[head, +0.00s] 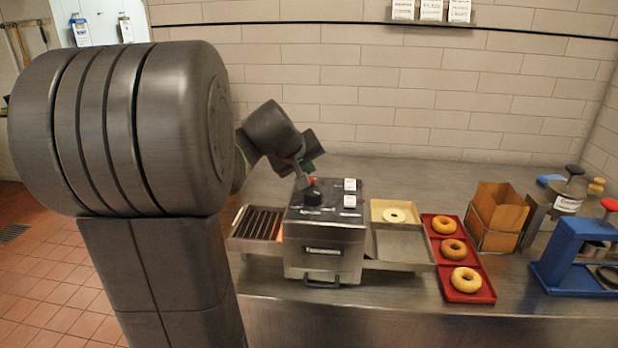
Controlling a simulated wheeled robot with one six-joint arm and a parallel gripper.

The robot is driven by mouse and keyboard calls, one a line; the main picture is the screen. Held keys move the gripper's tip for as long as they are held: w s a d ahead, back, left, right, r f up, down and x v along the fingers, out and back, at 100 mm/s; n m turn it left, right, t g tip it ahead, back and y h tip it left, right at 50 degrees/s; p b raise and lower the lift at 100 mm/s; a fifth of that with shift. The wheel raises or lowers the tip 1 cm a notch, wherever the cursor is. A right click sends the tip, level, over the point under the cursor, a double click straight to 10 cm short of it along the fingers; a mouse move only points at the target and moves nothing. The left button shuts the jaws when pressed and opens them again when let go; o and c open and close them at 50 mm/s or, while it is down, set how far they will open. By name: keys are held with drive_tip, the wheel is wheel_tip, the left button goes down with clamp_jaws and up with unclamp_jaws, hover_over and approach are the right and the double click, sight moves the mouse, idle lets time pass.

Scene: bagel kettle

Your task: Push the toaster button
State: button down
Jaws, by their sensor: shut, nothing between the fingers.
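The toaster (324,237) is a boxy steel machine on the counter, with a handle low on its front. Its top panel carries a black knob or button (312,197), a red spot just above it and two small white labels at the right. My gripper (309,181) reaches in from the upper left and is shut and empty. Its tip is at the red spot on the panel; I cannot tell whether it touches. The tip partly hides the panel there.
Farther right are a red tray (488,292) of bagels (466,280), a brown bin (497,210) and a blue device (562,258).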

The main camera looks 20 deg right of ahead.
drive_tip(key=shift+r+p, duration=1.75)
drive_tip(key=shift+r, duration=0.95)
